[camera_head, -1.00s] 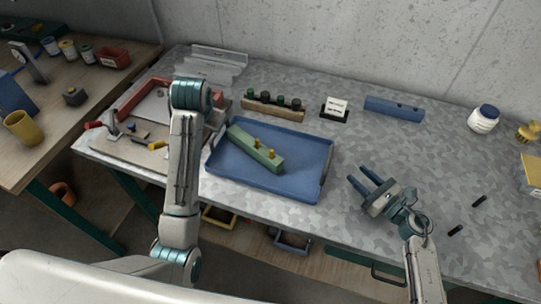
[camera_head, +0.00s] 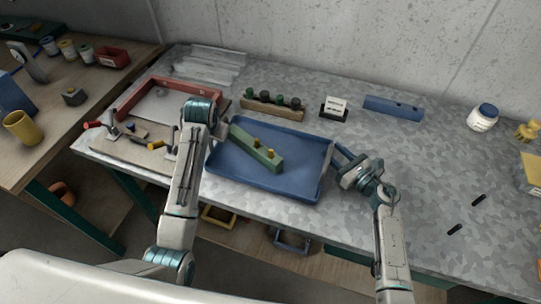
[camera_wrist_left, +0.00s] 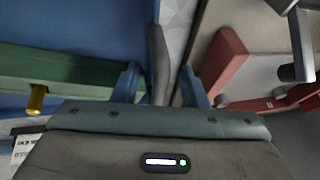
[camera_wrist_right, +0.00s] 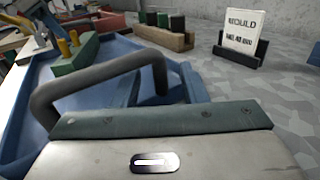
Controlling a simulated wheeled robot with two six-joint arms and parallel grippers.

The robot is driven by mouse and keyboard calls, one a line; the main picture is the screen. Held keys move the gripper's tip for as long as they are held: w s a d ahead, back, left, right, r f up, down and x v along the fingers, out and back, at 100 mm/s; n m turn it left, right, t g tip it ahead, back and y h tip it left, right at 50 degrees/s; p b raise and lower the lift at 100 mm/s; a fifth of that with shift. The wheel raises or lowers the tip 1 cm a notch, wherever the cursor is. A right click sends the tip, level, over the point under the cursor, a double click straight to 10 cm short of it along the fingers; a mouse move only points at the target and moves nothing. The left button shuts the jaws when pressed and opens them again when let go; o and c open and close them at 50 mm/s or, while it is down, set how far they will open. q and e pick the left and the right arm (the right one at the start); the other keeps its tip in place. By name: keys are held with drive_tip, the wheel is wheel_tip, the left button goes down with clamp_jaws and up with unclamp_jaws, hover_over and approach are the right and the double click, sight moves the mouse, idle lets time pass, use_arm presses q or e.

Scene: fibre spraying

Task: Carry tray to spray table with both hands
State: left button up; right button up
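The blue tray (camera_head: 300,185) lies flat on the metal table and carries a green block (camera_head: 255,146) with two yellow pegs. My right gripper (camera_head: 341,152) is at the tray's right edge; in the right wrist view its fingers (camera_wrist_right: 158,88) are apart, with part of a dark tray handle (camera_wrist_right: 85,82) between them. My left gripper is mostly hidden behind its arm in the head view, at the tray's left end. In the left wrist view its fingers (camera_wrist_left: 163,88) are apart on either side of the dark left handle (camera_wrist_left: 158,58). Contact with the handles cannot be told.
A red frame (camera_head: 135,98) and tools on a board stand left of the tray. Behind it are a wooden rack (camera_head: 272,108), a small sign (camera_head: 335,108) and a blue bar (camera_head: 394,108). A white jar (camera_head: 482,117) stands far right. The table right of my right gripper is mostly clear.

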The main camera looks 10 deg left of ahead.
use_arm(q)
clamp_jaws()
use_arm(e)
clamp_jaws()
use_arm(q)
drive_tip(key=shift+w+r, duration=0.15)
drive_tip(key=shift+r, duration=0.1)
use_arm(e)
drive_tip(key=shift+w+r, duration=0.1)
drive_tip(key=shift+r, duration=0.15)
